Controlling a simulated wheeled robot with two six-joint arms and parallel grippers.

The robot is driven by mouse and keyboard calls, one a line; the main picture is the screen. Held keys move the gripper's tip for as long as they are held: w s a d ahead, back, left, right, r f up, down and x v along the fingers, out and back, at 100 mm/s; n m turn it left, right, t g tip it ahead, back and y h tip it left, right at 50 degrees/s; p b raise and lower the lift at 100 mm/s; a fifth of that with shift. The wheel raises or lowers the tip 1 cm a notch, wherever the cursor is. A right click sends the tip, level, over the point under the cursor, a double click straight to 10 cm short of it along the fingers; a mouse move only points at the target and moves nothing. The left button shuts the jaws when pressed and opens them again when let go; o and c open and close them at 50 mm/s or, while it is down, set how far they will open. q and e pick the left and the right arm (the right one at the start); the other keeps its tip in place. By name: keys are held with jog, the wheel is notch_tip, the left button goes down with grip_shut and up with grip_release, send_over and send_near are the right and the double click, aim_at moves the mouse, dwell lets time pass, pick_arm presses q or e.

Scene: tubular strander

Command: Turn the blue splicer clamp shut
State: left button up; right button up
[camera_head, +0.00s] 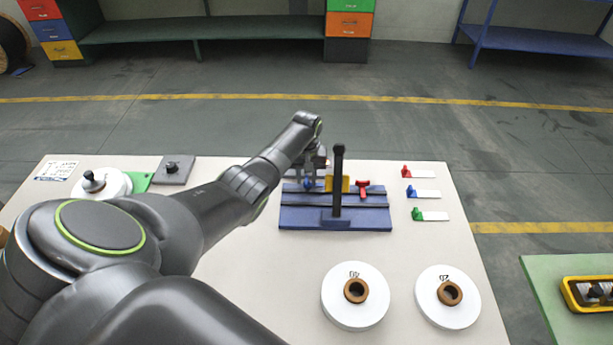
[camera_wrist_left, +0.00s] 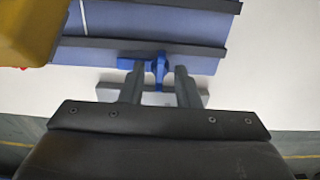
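The blue splicer clamp (camera_head: 308,184) sits at the left part of the blue splicer base (camera_head: 300,218). In the left wrist view the clamp (camera_wrist_left: 158,68) shows as a small blue handle with one arm to the left and one pointing toward my wrist. The fingers look open. My right gripper is in neither view.
A dark upright lever (camera_head: 338,180), a yellow block (camera_head: 345,184) and a red clamp (camera_head: 363,188) stand on the base. Red, blue and green tagged pieces (camera_head: 423,193) lie right. White discs (camera_head: 355,310) lie in front.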

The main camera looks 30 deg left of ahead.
pick_arm(q)
jog(key=shift+c, duration=0.4)
jog(key=c, duration=0.5)
grip_shut()
